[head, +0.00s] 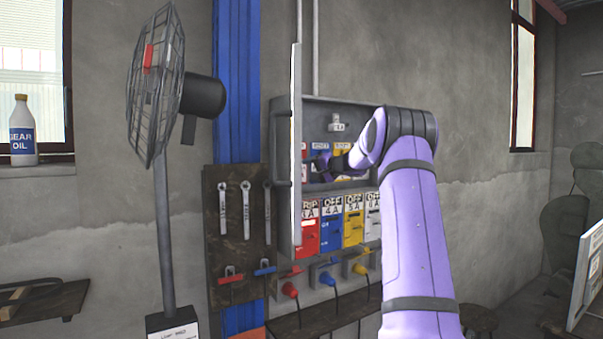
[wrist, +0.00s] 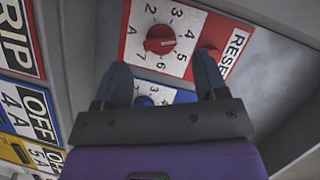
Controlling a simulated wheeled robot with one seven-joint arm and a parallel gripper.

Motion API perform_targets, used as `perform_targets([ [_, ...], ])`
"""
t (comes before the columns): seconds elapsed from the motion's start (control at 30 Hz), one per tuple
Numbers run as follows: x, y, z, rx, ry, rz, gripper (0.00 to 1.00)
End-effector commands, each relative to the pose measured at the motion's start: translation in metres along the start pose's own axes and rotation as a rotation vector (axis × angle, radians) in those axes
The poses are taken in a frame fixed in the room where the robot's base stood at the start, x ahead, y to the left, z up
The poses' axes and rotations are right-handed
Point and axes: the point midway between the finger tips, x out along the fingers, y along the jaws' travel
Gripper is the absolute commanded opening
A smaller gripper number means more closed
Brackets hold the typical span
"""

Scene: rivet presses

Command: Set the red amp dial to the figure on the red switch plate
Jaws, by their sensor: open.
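The red amp dial (wrist: 160,40) is a round red knob on a white, red-edged scale with figures up to 7. In the wrist view it sits just beyond my open gripper (wrist: 160,60), between the two dark fingertips and apart from them. I cannot tell for sure which figure its pointer marks. The red switch plate (head: 307,235) in the head view reads TRIP, with what looks like 3 A; the figure is small. Its TRIP label (wrist: 18,38) also shows at the wrist view's left edge. My gripper (head: 322,165) is inside the grey cabinet, partly behind my arm.
A blue dial (wrist: 147,101) lies partly hidden below my fingers. A red reset button (wrist: 208,56) is close to the right finger. The open cabinet door (head: 297,150) stands left of my gripper. Blue (head: 331,230) and yellow (head: 354,225) switch plates sit below.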

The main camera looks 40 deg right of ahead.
Motion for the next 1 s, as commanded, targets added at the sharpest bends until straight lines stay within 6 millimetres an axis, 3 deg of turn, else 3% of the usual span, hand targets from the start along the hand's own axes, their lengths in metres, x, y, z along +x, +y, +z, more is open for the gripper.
perform_targets([
  [0.1, 0.02, 0.0, 0.001, 0.0, -0.001, -0.001, 0.66],
  [0.3, 0.039, 0.0, 0.001, 0.0, -0.002, 0.0, 0.66],
  [0.67, 0.043, 0.0, 0.0, 0.0, 0.0, 0.001, 0.66],
  [0.9, 0.043, 0.0, 0.0, 0.0, 0.0, 0.0, 0.17],
  [1.0, 0.043, 0.0, 0.0, 0.0, 0.0, 0.0, 0.17],
])
